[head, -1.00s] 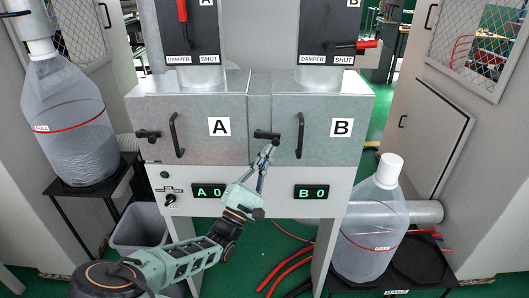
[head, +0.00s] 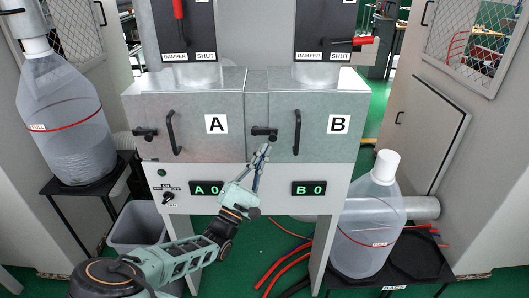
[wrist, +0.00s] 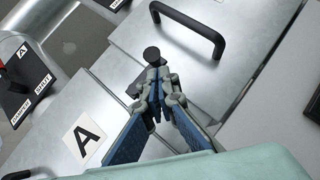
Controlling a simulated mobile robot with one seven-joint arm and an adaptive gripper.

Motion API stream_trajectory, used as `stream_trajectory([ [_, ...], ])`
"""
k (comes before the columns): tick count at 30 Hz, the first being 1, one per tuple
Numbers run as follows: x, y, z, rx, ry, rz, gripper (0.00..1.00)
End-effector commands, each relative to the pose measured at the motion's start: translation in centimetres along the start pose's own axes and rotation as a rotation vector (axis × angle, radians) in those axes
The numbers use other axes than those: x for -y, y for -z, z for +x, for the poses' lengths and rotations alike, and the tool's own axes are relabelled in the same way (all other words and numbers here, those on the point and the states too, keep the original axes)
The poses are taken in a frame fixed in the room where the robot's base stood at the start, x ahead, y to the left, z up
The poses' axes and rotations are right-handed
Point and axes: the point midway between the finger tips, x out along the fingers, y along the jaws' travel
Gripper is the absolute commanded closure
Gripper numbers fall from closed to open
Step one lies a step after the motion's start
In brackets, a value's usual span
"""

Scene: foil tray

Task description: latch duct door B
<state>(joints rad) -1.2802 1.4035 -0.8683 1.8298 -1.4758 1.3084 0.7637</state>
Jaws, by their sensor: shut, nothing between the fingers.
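Duct door B (head: 318,112) is a grey metal door on the right of the cabinet, with a B label and a vertical black handle (head: 297,132). It looks flush with the front. Its black latch (head: 263,132) lies about level at the door's left edge. My gripper (head: 264,149) is shut and empty, just below the latch in the head view. In the wrist view the fingertips (wrist: 157,72) are close to the round black latch knob (wrist: 151,54) and hide part of the latch. I cannot tell whether they touch. The handle (wrist: 192,28) shows beyond.
Duct door A (head: 190,105) is to the left with its own latch (head: 145,132) and handle. Displays A (head: 207,190) and B (head: 309,188) both show 0. Damper levers (head: 345,41) are above.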

Motion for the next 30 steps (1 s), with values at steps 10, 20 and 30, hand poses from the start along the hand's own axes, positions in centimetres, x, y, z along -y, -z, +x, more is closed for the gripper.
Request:
stream_trajectory([
  [10,1.0,1.9,-6.7,0.001,0.003,-0.003,1.0],
  [20,1.2,1.8,-11.2,0.004,0.003,-0.005,1.0],
  [30,1.2,1.7,-11.6,0.004,0.003,-0.004,1.0],
])
